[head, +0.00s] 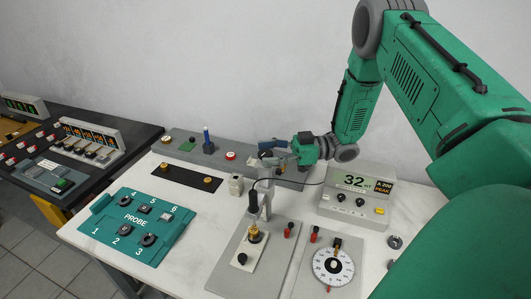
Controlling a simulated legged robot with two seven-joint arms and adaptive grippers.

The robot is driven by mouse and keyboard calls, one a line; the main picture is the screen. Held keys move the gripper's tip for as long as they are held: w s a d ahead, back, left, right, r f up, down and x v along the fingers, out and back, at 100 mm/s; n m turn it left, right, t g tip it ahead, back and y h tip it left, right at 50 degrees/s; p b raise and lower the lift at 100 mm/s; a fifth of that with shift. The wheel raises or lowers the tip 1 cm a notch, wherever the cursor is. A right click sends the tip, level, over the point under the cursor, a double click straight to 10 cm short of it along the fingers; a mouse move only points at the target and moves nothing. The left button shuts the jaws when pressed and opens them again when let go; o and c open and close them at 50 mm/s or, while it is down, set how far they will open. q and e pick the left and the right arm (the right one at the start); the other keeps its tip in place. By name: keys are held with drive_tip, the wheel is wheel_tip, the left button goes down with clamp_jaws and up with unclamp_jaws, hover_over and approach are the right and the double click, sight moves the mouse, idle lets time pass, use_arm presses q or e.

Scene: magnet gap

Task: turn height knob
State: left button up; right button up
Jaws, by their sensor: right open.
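My right gripper (268,153) is open at the back of the white table, above the grey rear strip. It is small in view, and I see nothing held between its fingers. Just below it stands a grey post (267,193) with a black probe (253,200) beside it. I cannot tell whether the gripper touches the post. No knob is labelled as height. A black knob (242,259) sits on a pale plate in front of the post, next to a brass piece (254,234). My left gripper is not in view.
A teal numbered PROBE tray (172,220) lies at left. A meter reading 32 (356,196) stands at right, behind a white dial (333,266). A blue upright handle (208,142) rises from the rear strip. A dark console (75,150) stands far left.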

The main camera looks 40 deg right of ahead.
drive_tip(key=v, duration=1.1)
drive_tip(key=shift+d, duration=0.4)
drive_tip(key=shift+a+f, duration=0.1)
drive_tip(key=shift+f, duration=0.05)
drive_tip(key=shift+s, duration=0.1)
